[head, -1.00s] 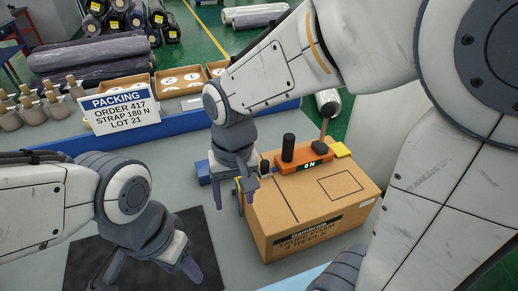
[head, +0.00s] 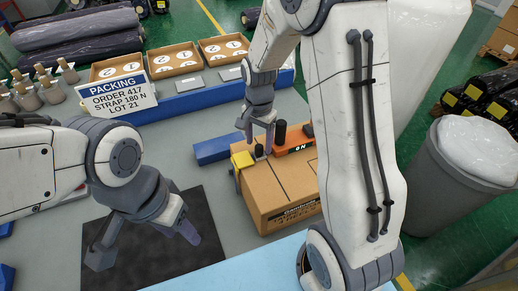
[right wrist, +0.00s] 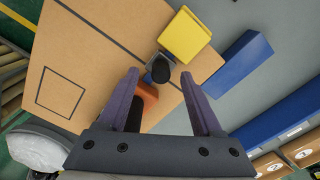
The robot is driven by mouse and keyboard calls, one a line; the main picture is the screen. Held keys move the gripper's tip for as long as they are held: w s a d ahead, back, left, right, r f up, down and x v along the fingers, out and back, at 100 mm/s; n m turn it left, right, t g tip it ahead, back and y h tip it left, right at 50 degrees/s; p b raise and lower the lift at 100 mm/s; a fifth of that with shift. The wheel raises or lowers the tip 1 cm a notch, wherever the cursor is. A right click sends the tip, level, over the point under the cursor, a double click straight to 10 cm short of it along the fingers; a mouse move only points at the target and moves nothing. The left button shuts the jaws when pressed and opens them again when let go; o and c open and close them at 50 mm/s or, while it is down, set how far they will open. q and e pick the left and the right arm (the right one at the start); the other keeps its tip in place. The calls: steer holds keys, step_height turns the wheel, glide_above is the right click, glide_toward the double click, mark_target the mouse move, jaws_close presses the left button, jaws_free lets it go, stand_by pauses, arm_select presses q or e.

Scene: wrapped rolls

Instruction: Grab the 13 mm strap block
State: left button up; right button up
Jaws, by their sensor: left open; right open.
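No 13 mm marking is readable on any block. A yellow block (head: 243,161) sits at the left edge of the brown carton (head: 285,183). It also shows in the right wrist view (right wrist: 184,36), beside a small grey piece with a black knob (right wrist: 161,70). My right gripper (head: 258,146) is open and empty above this edge of the carton. In the right wrist view its fingers (right wrist: 160,103) are apart, with the black knob just beyond the gap between their tips. My left gripper (head: 147,248) is open and empty over a dark mat.
An orange tool (head: 294,147) with a display and a black knob stands on the carton; my right arm hides its right part. A blue block (head: 215,149) lies beside the carton. A PACKING sign (head: 118,95) and trays (head: 174,60) stand behind. A grey bin (head: 455,175) is right.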

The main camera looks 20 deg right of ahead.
mark_target(259, 151)
steer(key=shift+f, duration=1.4)
steer(key=c, duration=1)
steer(key=shift+w+r, duration=0.1)
